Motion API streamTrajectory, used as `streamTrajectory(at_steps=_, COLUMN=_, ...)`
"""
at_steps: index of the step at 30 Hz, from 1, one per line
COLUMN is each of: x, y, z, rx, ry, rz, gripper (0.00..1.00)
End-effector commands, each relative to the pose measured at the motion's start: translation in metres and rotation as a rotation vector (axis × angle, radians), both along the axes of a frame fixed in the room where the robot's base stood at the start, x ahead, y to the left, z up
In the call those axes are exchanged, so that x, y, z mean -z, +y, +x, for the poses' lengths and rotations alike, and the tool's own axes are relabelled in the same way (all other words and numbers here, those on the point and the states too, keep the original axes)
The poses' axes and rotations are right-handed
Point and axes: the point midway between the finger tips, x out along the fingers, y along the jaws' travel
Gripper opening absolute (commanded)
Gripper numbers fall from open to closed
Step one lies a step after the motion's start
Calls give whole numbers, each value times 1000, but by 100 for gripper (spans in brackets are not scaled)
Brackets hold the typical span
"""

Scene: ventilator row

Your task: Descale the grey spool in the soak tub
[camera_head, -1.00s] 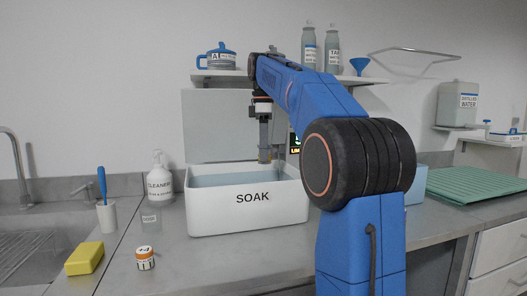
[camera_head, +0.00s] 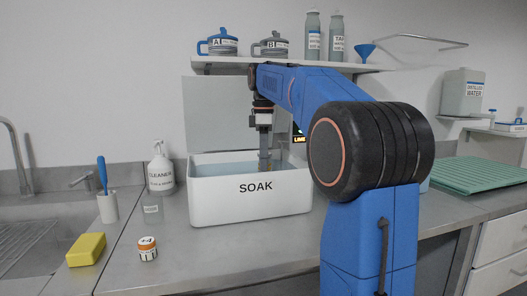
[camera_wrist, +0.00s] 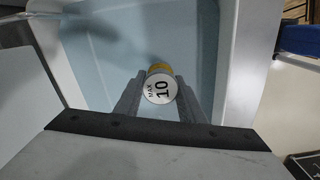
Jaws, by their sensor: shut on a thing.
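The white soak tub (camera_head: 220,207), lettered SOAK, stands on the counter with pale blue liquid inside. My gripper (camera_head: 265,163) points down into the tub, its fingertips close to the liquid. The wrist view also shows my gripper (camera_wrist: 160,88), shut on a small round piece (camera_wrist: 160,91) with a white end marked MAX 10 and a yellow band. Its far side is hidden, and I cannot tell whether it touches the liquid. I make out no grey spool for certain.
A jar marked +4 (camera_head: 147,249), a yellow sponge (camera_head: 86,249) and a cleaner bottle (camera_head: 160,172) stand left of the tub. Two lidded jugs, A (camera_head: 222,46) and B (camera_head: 272,47), are on the shelf above. A green mat (camera_head: 480,175) lies at right.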

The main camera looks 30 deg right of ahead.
Motion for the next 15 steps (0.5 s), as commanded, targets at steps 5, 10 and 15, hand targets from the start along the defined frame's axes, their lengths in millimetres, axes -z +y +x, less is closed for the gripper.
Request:
streamTrajectory(at_steps=5, x=18, y=0, z=0, rx=0, ry=1, rz=1, gripper=13)
streamTrajectory(at_steps=10, x=34, y=0, z=0, rx=0, ry=1, rz=1, gripper=13)
streamTrajectory(at_steps=15, x=51, y=0, z=0, rx=0, ry=2, rz=1, gripper=13)
